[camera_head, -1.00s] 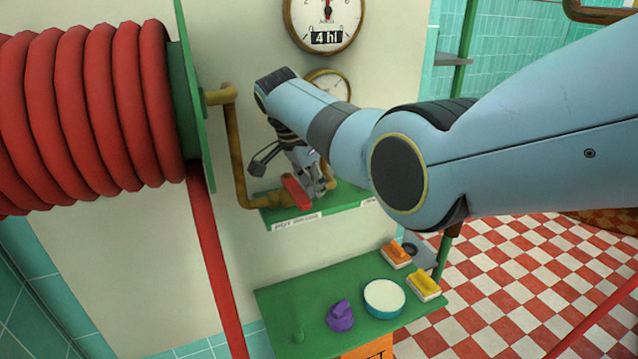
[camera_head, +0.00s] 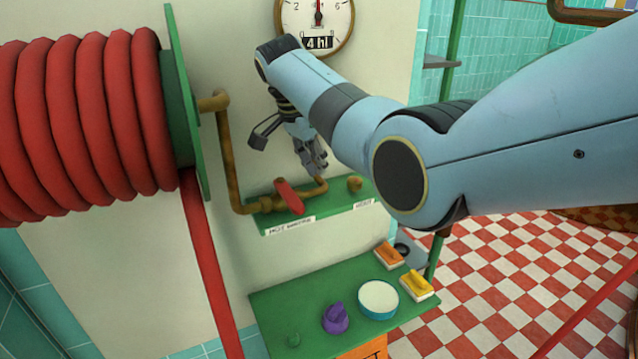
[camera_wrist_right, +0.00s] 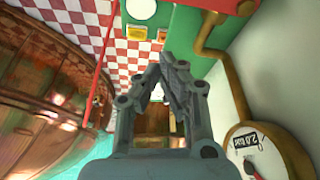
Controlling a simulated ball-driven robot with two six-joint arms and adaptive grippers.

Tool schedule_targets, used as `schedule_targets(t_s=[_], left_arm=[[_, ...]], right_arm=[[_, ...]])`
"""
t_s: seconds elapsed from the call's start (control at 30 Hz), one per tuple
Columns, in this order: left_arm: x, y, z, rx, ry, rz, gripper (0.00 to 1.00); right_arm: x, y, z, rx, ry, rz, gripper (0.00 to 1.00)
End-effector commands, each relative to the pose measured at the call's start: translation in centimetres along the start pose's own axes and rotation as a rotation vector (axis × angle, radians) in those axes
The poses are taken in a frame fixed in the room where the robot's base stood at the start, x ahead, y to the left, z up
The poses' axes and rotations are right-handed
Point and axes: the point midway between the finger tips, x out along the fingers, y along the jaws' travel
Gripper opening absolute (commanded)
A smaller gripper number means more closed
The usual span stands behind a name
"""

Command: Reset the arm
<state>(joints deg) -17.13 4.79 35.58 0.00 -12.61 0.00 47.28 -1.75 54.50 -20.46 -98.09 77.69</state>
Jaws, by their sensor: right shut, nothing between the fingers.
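My right arm comes in from the right in the head view. Its gripper (camera_head: 316,160) hangs just above the pipe end over the green valve shelf, up and to the right of the red valve handle (camera_head: 289,198), apart from the handle. The fingers are shut and empty. In the wrist view the right gripper (camera_wrist_right: 168,62) shows with its two fingers drawn in toward each other and no object held. My left gripper is in neither view.
A red hose reel (camera_head: 85,115) fills the upper left. A big gauge (camera_head: 330,20) hangs on the wall. A lower green shelf (camera_head: 300,310) bears a purple item (camera_head: 336,318), a round tin (camera_head: 378,299) and brushes (camera_head: 416,285). A copper kettle (camera_wrist_right: 45,90) shows in the wrist view.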

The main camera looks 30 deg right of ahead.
Motion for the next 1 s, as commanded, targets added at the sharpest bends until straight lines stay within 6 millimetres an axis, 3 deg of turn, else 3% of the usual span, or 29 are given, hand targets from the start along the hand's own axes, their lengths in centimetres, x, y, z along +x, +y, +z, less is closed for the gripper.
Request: schedule_targets(t_s=[0.1,0.3,0.43,0.53,0.67,1.0], left_arm=[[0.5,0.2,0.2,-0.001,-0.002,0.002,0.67],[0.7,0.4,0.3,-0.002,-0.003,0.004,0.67],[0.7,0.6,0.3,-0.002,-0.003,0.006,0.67],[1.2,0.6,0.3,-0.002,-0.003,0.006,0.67],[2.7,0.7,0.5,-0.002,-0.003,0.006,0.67],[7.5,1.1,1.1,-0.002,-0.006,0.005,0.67]], right_arm=[[-2.0,-0.2,0.1,-0.001,0.0,-0.003,0.0],[-3.6,-0.3,0.0,0.0,0.001,-0.002,0.0],[-3.6,-0.2,0.0,0.0,0.0,0.001,0.0],[-1.9,0.6,0.8,-0.008,-0.003,0.025,0.0],[4.2,3.9,3.0,-0.032,-0.014,0.108,0.0],[26.1,19.8,11.9,-0.193,-0.088,0.373,0.0]])
